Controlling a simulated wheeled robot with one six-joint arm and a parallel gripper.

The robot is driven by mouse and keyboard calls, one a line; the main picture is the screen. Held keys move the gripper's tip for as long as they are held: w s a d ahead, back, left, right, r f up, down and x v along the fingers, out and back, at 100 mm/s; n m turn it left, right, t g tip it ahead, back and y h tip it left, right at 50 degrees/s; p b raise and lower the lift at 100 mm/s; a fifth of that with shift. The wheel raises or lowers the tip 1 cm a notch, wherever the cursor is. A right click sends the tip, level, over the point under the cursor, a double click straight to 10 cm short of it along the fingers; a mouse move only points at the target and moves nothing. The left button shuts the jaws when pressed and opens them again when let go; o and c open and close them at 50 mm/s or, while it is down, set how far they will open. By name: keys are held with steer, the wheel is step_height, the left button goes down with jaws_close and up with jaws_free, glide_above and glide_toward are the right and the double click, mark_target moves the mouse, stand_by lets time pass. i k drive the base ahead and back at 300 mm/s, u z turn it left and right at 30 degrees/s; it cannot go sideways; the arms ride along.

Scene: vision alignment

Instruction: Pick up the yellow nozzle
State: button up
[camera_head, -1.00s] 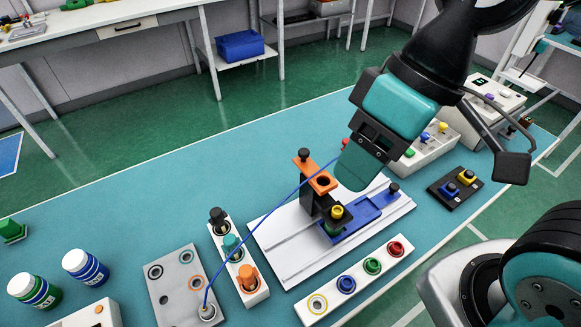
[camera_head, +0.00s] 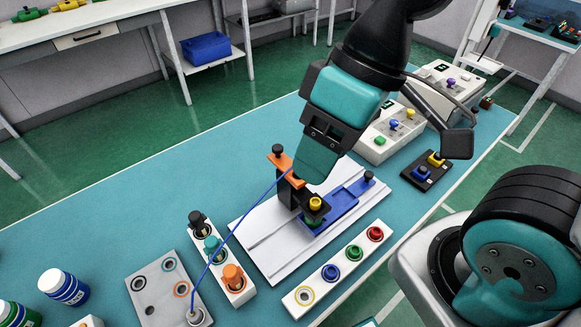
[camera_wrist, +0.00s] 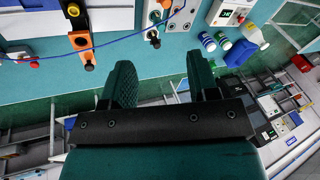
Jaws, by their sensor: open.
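The yellow nozzle (camera_head: 316,203) is a small yellow cap.
A white rack with red, green and blue rings (camera_head: 328,272) lies in front. Left are a rack with black, teal and orange nozzles (camera_head: 238,290) and a grey plate (camera_head: 150,290). A blue cable (camera_head: 237,228) runs to the orange top. Button boxes (camera_head: 380,145) stand at right.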

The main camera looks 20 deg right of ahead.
mark_target(315, 202)
steer(key=k, duration=1.1)
steer(key=u, duration=0.05)
steer(key=i, duration=0.7)
steer(key=u, duration=0.4)
